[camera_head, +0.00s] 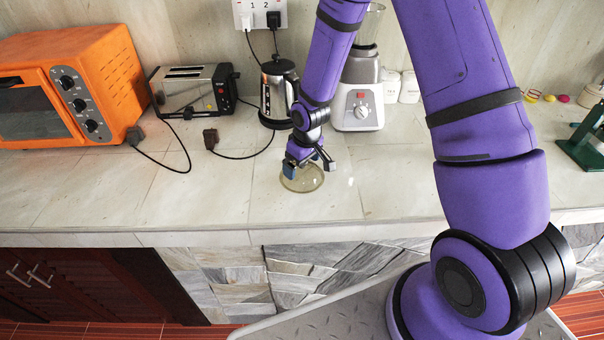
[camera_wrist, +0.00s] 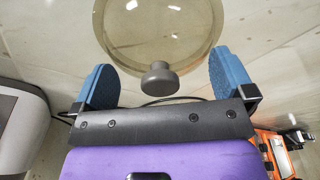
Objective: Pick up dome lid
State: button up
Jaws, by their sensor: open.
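The dome lid (camera_head: 303,181) is a clear, slightly amber glass lid lying on the stone counter, near the front edge below my gripper. In the wrist view the lid (camera_wrist: 160,35) shows with its round grey knob (camera_wrist: 161,78) toward the gripper. My gripper (camera_head: 309,166) is over the lid, pointing down. In the wrist view its two blue finger pads (camera_wrist: 168,80) are spread wide apart, with the knob between them in the picture and nothing held. Whether the pads are level with the knob cannot be told. The arm partly hides the lid's far side in the head view.
A steel kettle (camera_head: 279,92) and a blender (camera_head: 360,98) stand close behind my gripper. A toaster (camera_head: 193,89) and an orange toaster oven (camera_head: 75,85) are at left, with black cords on the counter (camera_head: 220,200). A green object (camera_head: 585,145) stands far right.

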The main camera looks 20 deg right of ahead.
jog(key=shift+c, duration=0.2)
jog(key=c, duration=0.9)
jog(key=shift+c, duration=0.2)
